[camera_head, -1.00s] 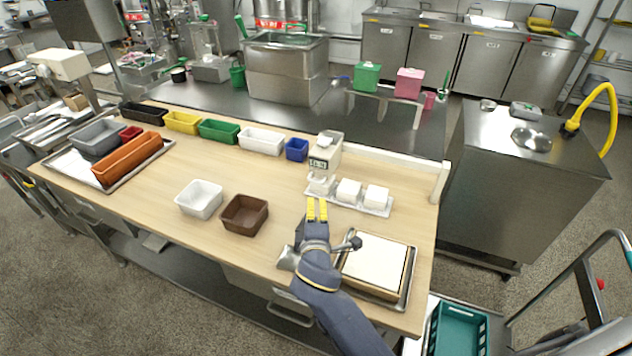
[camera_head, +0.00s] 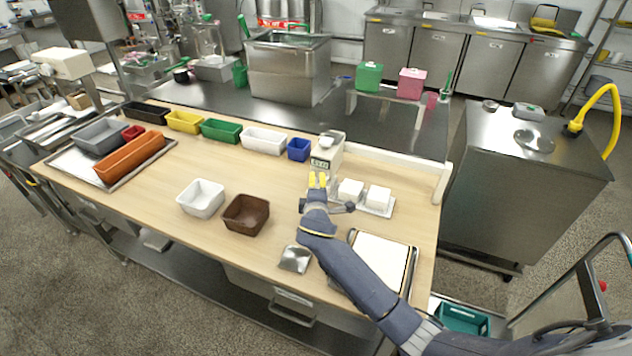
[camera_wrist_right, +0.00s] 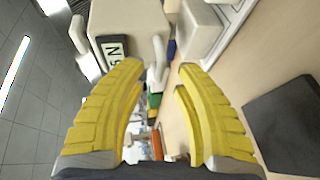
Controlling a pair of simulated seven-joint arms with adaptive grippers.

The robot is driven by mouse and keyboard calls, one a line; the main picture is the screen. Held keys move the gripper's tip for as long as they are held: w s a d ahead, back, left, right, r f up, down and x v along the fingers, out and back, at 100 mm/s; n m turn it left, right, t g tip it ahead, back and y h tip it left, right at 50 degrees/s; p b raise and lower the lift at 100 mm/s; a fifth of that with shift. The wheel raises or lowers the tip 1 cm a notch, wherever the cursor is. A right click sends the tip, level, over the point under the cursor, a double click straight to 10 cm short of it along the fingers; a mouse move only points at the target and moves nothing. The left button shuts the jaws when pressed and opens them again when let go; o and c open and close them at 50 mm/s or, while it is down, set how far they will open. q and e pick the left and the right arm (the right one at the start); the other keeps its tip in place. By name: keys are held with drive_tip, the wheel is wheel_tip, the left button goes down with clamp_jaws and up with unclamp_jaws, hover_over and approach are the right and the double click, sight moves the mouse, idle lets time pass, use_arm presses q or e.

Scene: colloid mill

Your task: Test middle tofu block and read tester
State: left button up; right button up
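The white tester (camera_head: 326,156) stands near the back right of the wooden table, with a small lit display whose reading is too small to tell in the head view. In the right wrist view the display (camera_wrist_right: 113,48) is turned sideways and partly cut by a yellow finger; an N shows. Two white tofu blocks show on the tray: one in the middle (camera_head: 350,191) and one at the right (camera_head: 377,198). The left block is hidden behind my right gripper (camera_head: 318,180). This gripper is open and empty, its yellow fingers in front of the tester. My left gripper is not in view.
A white bin (camera_head: 201,198) and a brown bin (camera_head: 246,214) stand left of my right arm. Several coloured bins line the back edge. A metal tray with a white slab (camera_head: 381,261) lies partly under my arm.

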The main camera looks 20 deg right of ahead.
drive_tip(key=shift+x, duration=1.2)
clamp_jaws()
